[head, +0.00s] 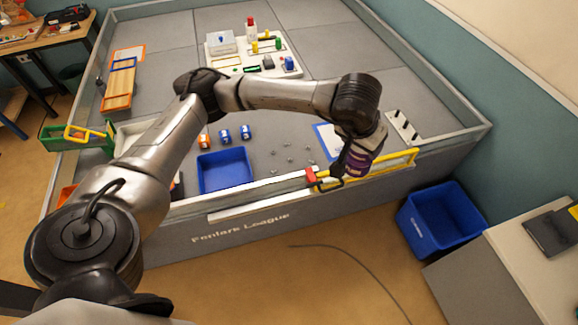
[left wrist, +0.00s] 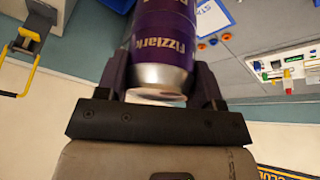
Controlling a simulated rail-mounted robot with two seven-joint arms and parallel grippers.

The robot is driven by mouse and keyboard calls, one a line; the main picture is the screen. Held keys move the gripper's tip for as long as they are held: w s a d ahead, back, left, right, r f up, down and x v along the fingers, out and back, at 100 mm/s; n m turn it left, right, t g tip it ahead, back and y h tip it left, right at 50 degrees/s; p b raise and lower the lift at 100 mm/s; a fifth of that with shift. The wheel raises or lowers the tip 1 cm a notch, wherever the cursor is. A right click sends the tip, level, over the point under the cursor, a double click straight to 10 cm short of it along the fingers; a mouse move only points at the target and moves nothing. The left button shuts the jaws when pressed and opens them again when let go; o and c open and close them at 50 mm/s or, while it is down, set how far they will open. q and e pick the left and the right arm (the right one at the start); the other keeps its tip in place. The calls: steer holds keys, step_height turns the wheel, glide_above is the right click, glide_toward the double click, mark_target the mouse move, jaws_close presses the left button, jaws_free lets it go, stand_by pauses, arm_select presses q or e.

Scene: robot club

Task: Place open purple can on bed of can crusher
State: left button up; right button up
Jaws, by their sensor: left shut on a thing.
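My left gripper (head: 345,168) is shut on the purple can (head: 362,160), above the arena's front wall. A yellow lever frame (head: 400,161) with a red end (head: 311,175) runs along the front wall beside the can. It looks like part of the can crusher; its bed cannot be made out behind my gripper. My right gripper is not in view.
A blue tray (head: 224,171), two blue cans (head: 246,132) and an orange can (head: 204,141) are left of the gripper. A blue-edged sheet (head: 324,135) and a pegged white plate (head: 403,127) lie nearby. A blue bin (head: 440,219) stands on the floor.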

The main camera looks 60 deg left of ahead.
arm_select(q)
steer(key=w+a+f+n+y+b, duration=0.1)
steer(key=w+a+f+n+b, duration=0.15)
steer(key=a+f+b, duration=0.75)
steer(key=w+a+f+n+y+b, duration=0.1)
steer(key=w+a+f+n+b, duration=0.15)
steer(key=a+f+b, duration=0.75)
steer(key=s+a+f+n+g+y+b, duration=0.1)
steer(key=a+f+n+b, duration=0.1)
steer(key=a+f+b, duration=0.7)
steer(key=s+a+f+n+g+b, duration=0.1)
steer(key=s+a+f+n+b, duration=0.1)
steer(key=a+f+b, duration=0.75)
step_height(320, 180, down, 12)
steer(key=d, duration=0.2)
steer(key=shift+f+n+y, duration=0.15)
steer(key=shift+n+y, duration=0.15)
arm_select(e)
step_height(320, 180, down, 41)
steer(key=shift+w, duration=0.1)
arm_select(q)
steer(key=o, duration=1.1)
